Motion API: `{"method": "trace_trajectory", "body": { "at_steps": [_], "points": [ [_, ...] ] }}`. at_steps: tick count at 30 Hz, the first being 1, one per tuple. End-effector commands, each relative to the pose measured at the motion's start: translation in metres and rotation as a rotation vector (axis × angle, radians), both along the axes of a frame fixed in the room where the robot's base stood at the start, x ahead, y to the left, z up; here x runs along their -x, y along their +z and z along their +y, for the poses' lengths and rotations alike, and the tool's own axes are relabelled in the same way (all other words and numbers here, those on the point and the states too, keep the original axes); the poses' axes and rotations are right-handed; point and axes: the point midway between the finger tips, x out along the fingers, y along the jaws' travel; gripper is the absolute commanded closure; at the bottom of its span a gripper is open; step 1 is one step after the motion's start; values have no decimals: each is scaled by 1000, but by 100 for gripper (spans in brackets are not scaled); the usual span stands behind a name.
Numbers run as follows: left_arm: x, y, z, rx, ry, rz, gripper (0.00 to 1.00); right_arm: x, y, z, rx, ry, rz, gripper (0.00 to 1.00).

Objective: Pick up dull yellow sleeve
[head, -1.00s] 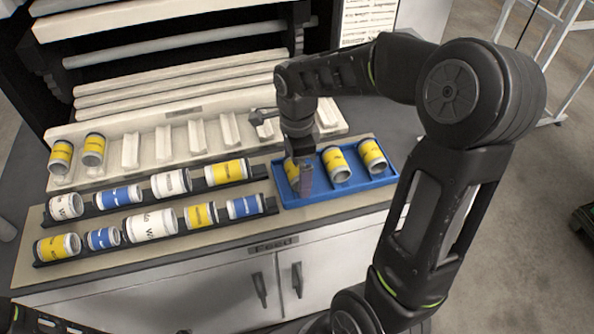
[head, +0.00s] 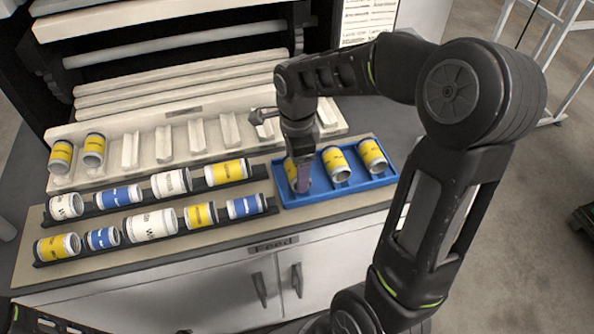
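Three dull yellow sleeves with pale ends are in the blue tray (head: 330,197). The left sleeve (head: 291,172) is partly hidden behind my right gripper (head: 303,178). The middle sleeve (head: 336,165) and the right sleeve (head: 372,155) lie clear of it. My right gripper points down at the left sleeve, with its fingers at the sleeve's right side. Whether the fingers are open or closed on it is hidden. My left gripper is not in view.
Two black racks hold yellow, blue and white sleeves, such as a white one (head: 151,225), left of the tray. Behind, a cream slotted fixture (head: 165,147) holds two yellow sleeves (head: 94,149) at its left end. Its other slots are empty.

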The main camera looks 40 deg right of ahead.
Motion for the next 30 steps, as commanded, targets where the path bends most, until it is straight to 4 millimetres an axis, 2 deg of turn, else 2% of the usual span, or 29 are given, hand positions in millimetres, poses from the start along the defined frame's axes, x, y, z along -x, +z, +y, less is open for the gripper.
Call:
{"method": "trace_trajectory", "body": {
  "at_steps": [1, 6, 17, 20, 30],
  "points": [
    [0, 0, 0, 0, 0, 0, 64, 0, 0, 0, 0, 0, 0, 72],
    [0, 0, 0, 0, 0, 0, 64, 0, 0, 0, 0, 0, 0, 86],
    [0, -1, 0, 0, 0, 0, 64, -1, 7, 0, 0, 0, -4, 86],
    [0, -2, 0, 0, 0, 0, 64, -1, 19, 0, 1, -1, -6, 86],
    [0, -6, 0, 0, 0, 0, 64, -1, 82, 0, 0, 1, -6, 86]
  ]
}}
